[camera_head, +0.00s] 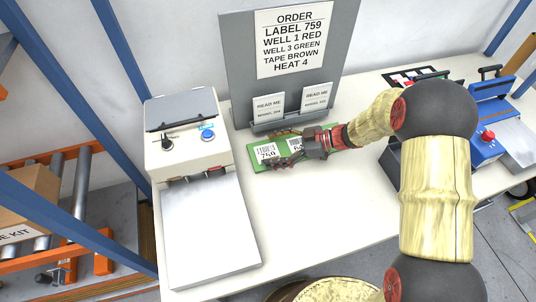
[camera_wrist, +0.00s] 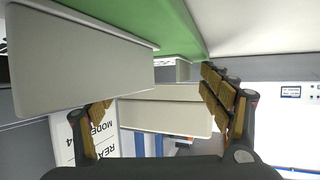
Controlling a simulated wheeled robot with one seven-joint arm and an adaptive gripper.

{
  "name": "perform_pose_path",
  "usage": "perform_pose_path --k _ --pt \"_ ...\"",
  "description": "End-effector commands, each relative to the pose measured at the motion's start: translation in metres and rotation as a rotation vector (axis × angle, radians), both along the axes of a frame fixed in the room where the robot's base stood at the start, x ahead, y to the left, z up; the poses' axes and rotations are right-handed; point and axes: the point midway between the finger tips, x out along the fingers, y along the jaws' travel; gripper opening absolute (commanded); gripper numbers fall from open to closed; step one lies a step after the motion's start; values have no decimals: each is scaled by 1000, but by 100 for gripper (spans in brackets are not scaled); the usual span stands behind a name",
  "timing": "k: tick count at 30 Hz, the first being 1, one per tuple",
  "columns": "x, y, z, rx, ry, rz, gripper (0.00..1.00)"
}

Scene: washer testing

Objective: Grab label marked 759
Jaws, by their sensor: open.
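A green board (camera_head: 262,165) lies on the table and carries white labels. The left label (camera_head: 267,152) has a barcode and a number that looks like 759 or 750. A second label (camera_head: 295,144) to its right is partly hidden by my gripper (camera_head: 284,148), and only a 6 can be made out. My gripper is open, low over the board, with its fingers around the labels' area. In the wrist view, a pale plate (camera_wrist: 80,60) is near at upper left and another pale plate (camera_wrist: 165,115) shows between the fingers. Their printed faces are hidden.
An order sign (camera_head: 292,40) reads LABEL 759. Two READ ME cards (camera_head: 268,106) stand behind the board. A white press machine (camera_head: 188,135) is close on the left, and a blue device (camera_head: 490,110) stands right. The front table area (camera_head: 310,215) is clear.

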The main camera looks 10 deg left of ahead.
Motion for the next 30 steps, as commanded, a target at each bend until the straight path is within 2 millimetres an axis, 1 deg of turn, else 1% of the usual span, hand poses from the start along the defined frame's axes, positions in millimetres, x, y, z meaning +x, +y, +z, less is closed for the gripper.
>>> perform_pose_path --k 2,30 --pt "0 0 0 0 0 0 72" --pt "0 0 -1 -1 0 0 18"
